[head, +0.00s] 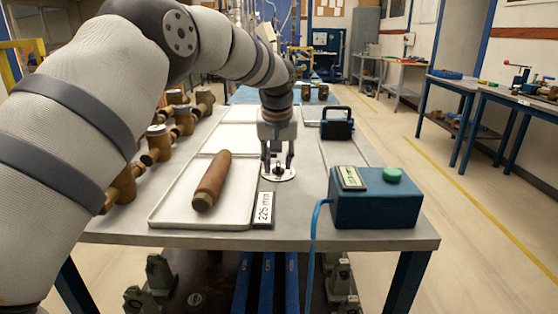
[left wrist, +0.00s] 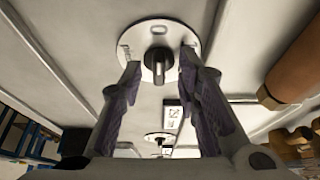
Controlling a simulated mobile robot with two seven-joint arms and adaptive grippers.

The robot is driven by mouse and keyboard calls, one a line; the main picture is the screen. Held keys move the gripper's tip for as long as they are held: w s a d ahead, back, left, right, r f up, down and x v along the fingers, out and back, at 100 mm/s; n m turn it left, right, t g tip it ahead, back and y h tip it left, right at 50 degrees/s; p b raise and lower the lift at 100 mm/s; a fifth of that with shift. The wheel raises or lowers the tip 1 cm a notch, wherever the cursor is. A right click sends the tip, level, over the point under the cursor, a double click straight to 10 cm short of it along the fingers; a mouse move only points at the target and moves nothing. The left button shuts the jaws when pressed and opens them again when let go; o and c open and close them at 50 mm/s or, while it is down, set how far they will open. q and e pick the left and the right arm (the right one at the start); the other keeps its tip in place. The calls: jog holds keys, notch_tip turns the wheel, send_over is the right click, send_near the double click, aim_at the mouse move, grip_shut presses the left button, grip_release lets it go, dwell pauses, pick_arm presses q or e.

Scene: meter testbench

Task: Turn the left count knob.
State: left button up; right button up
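A black count knob sits on a round white dial plate (head: 290,178) on the bench top. In the left wrist view the knob (left wrist: 158,62) stands in the middle of its white dial (left wrist: 135,32). My left gripper (head: 277,168) points down over this dial. Its two fingers (left wrist: 160,72) are open on either side of the knob, with a gap visible on both sides. My right gripper is in neither view.
A brown cylinder (head: 211,180) lies in a white tray (head: 168,215) left of the gripper. A "225 mm" label (head: 264,207) stands in front. A blue box (head: 375,205) with a green button is at right. Brass meters (head: 157,145) line the left; a dark blue case (head: 337,128) stands behind.

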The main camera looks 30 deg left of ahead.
pick_arm(q)
grip_shut()
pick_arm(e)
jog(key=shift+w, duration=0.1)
